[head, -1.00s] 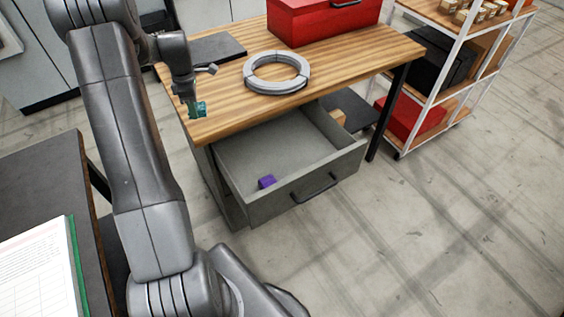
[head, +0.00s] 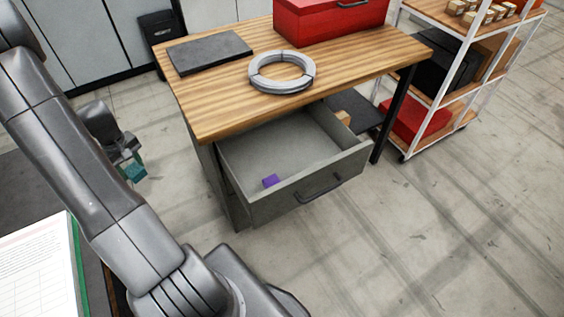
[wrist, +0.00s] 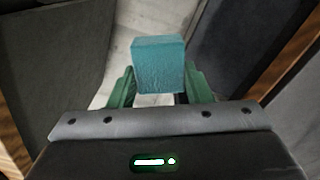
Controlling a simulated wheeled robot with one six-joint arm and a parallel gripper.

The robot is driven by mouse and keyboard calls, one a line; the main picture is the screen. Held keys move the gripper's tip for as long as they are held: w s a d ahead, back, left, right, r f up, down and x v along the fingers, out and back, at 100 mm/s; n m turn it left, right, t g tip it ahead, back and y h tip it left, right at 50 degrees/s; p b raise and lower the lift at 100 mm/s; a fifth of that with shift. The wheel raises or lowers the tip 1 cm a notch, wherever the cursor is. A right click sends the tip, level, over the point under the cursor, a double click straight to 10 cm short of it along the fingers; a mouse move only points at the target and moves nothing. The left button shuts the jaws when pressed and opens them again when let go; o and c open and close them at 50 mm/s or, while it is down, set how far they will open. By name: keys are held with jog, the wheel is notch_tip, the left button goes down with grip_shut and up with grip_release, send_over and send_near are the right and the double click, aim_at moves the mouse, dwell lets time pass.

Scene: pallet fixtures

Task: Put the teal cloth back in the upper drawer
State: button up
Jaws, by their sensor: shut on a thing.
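The teal cloth (wrist: 158,65) looks like a small folded block in the wrist view. My gripper (wrist: 160,88) is shut on it, with a green finger at each side. In the head view the teal cloth (head: 135,172) hangs below my gripper (head: 131,160), over the floor between the dark table and the wooden workbench. The upper drawer (head: 310,193) is pulled out under the workbench, to the right of my gripper. A small purple block (head: 271,181) lies inside it near the front left.
The wooden workbench (head: 215,100) carries a dark flat plate (head: 210,52), a grey ring (head: 283,72) and a red box (head: 325,20). A shelf rack (head: 440,105) stands at the right. A dark table with a paper binder (head: 40,265) is at lower left.

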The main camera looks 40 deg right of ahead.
jog(key=s+a+f+m, duration=0.2)
jog(key=s+a, duration=0.1)
jog(key=a, duration=0.2)
notch_tip(320, 180, down, 13)
jog(key=b, duration=1.4)
jog(key=s+d+r+n, duration=0.5)
jog(key=s+d+r, duration=0.2)
jog(key=d, duration=0.7)
jog(key=s+d+r+n, duration=0.5)
jog(key=s+d+r, duration=0.2)
jog(key=s+d, duration=0.4)
jog(key=s+d+r+n, duration=0.5)
jog(key=s+d+r, duration=0.2)
jog(key=d, duration=1.1)
jog(key=s, duration=0.2)
jog(key=shift+s, duration=0.35)
